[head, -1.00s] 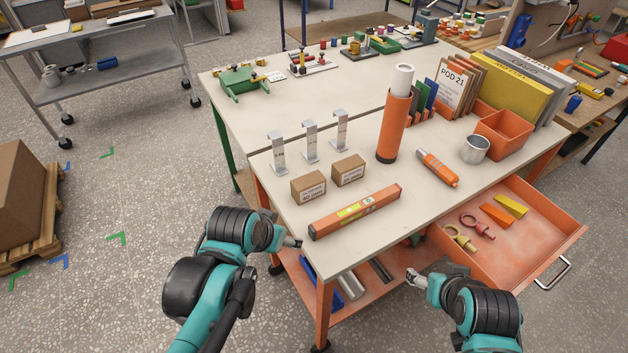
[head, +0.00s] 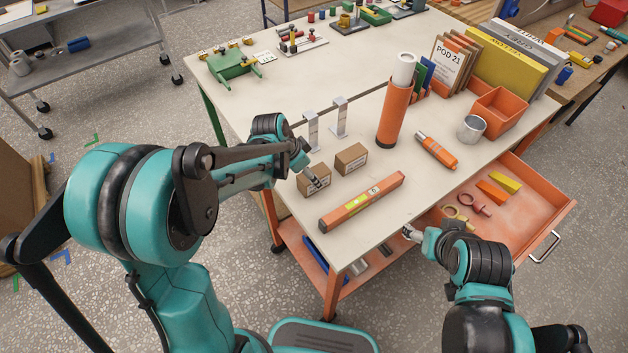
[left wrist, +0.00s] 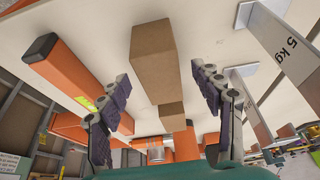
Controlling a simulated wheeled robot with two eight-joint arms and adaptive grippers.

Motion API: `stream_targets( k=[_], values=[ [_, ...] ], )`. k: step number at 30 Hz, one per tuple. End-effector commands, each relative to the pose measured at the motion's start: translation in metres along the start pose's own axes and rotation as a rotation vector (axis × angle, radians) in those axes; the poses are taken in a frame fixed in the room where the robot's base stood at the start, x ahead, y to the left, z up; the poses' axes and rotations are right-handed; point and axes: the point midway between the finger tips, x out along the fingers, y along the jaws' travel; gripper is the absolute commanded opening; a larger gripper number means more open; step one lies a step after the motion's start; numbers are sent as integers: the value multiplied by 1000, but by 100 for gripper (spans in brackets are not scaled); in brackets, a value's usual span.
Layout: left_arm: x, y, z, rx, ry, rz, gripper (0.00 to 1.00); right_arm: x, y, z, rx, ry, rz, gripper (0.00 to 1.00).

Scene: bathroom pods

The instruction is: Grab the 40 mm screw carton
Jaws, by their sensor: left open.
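Two small brown cartons stand on the pale bench top. The nearer carton (head: 309,188) is partly covered by my left gripper (head: 313,166); the other carton (head: 350,159) stands behind it to the right. Their labels are too small to read surely. In the left wrist view, my left gripper (left wrist: 168,108) is open, its dark-padded fingers apart. The nearer carton (left wrist: 152,55) shows in line with the gap between them, and the other carton (left wrist: 172,116) lies beyond. I cannot tell whether a finger touches it. My right gripper (head: 411,233) is beside the bench's front edge, its opening unclear.
An orange spirit level (head: 362,201) lies close in front of the cartons. An orange tube (head: 393,112) stands further right. An open drawer (head: 530,205) juts out at right.

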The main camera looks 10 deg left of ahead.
Motion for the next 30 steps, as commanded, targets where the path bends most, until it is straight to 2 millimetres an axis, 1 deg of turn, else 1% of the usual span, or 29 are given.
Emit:
stream_targets(
  k=[3, 7, 10, 15, 16, 17, 18, 20, 21, 23, 30],
  values=[
    [20, 0, 0, 0, 0, 0, 66, 10, 0, 7, 0, 0, 0, 69],
    [40, 0, 0, 0, 0, -1, 66, 17, 0, 12, 0, 0, 0, 69],
    [45, 0, -1, 0, 0, -1, 66, 18, 0, 13, 0, 0, 0, 69],
    [44, 0, -1, -1, 0, -1, 66, 17, 0, 12, 0, 0, 0, 69],
    [44, 0, -1, -1, 0, -1, 60, 17, 0, 12, 0, 0, 0, 69],
    [44, 0, -1, -1, 0, -1, 52, 17, 0, 12, 0, 0, 0, 69],
    [44, 0, -1, -1, 0, -1, 42, 17, 0, 12, 0, 0, 0, 69],
    [43, 0, -1, -2, 0, -1, 26, 17, 0, 12, 0, 0, 0, 69],
    [43, 0, -1, -2, 0, -1, 15, 17, 0, 12, 0, 0, 0, 69],
    [44, 0, -1, -2, 0, -1, 0, 17, 0, 12, 0, 0, 0, 69],
    [43, 0, -2, -2, 1, -1, 0, 17, 0, 12, 0, 0, 0, 69]
  ],
)
